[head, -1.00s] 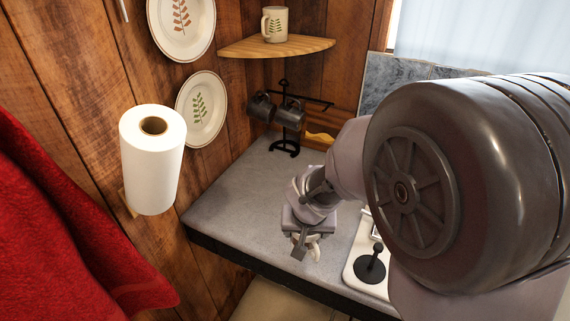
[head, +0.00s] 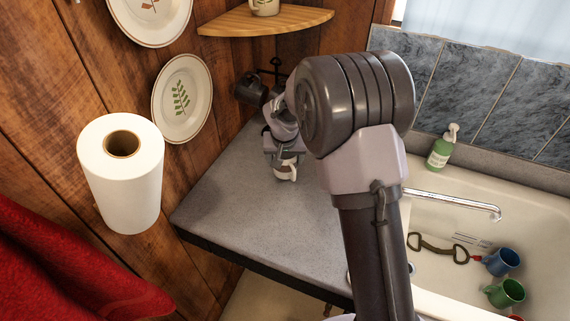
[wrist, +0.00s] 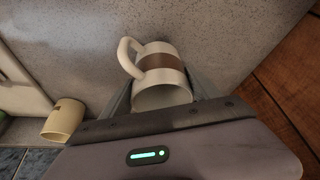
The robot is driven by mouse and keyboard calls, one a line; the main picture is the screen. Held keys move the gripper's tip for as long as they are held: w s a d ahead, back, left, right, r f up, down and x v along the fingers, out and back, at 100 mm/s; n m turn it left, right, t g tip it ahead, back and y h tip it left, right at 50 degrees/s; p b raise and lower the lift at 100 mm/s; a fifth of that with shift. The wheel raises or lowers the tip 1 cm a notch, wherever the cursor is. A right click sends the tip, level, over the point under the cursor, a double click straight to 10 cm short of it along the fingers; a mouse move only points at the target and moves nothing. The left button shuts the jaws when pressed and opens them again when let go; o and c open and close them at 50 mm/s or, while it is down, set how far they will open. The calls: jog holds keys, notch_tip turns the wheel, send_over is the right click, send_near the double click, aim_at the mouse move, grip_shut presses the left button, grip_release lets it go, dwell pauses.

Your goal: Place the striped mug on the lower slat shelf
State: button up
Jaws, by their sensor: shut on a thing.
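The striped mug (wrist: 160,68) is cream with a brown band and a cream handle on its left in the wrist view. My gripper (wrist: 160,88) is shut on it, with one finger on each side and the mug's open mouth facing the wrist camera. In the head view my gripper (head: 285,150) is over the back left of the grey counter, and the mug (head: 286,172) shows small just below it. I cannot tell whether the mug touches the counter. A wooden corner shelf (head: 232,24) is above and behind; I cannot make out slats or a lower shelf.
Dark mugs (head: 248,88) hang on a rack close behind my gripper. A paper towel roll (head: 122,185) and plates (head: 182,98) are on the left wall. The sink (head: 470,210) holds coloured mugs. The counter's (head: 235,190) front left is clear. A tan cup (wrist: 63,120) shows in the wrist view.

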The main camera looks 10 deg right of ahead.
aim_at(285, 165)
notch_tip(285, 165, down, 3)
jog(key=shift+r+b, duration=0.1)
jog(key=shift+b, duration=0.25)
jog(key=o, duration=1.7)
